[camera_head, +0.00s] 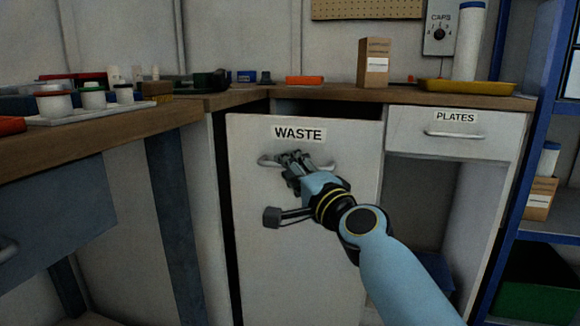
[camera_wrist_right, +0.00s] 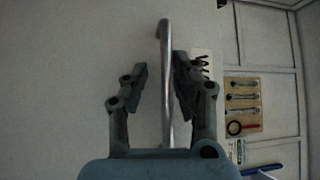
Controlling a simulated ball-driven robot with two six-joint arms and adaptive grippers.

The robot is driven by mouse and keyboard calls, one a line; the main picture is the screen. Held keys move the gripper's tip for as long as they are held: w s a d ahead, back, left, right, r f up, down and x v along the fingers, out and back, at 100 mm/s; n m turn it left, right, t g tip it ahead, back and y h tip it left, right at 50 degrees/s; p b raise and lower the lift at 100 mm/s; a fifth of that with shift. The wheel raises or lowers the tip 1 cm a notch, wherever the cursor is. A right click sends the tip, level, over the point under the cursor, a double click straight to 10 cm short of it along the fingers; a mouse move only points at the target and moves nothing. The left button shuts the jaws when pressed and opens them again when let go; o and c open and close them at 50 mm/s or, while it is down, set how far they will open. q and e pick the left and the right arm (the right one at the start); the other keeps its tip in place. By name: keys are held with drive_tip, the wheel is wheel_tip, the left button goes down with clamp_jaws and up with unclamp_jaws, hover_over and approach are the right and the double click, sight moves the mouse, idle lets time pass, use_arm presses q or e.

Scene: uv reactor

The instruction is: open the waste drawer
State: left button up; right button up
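The waste drawer (camera_head: 300,230) is a tall white front with a "WASTE" label (camera_head: 298,134) and a metal bar handle (camera_head: 268,160). A dark gap shows between its top edge and the counter, and its front stands somewhat forward of the cabinet. My right gripper (camera_head: 290,158) is at the handle and hides its middle. In the right wrist view the handle (camera_wrist_right: 165,90) runs between the two fingers of the gripper (camera_wrist_right: 160,75). The fingers are apart, with a visible gap on the left side of the bar. My left gripper is not in view.
A "PLATES" drawer (camera_head: 455,143) is at the right, over an open recess. The wooden counter (camera_head: 420,97) holds a cardboard box (camera_head: 374,63) and a yellow tray (camera_head: 470,87). A blue shelf rack (camera_head: 515,150) stands at far right, a side bench (camera_head: 100,135) at left.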

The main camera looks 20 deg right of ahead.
drive_tip(key=shift+o, duration=0.3)
drive_tip(key=shift+r, duration=0.2)
drive_tip(key=v, duration=1.2)
drive_tip(key=shift+f, duration=0.2)
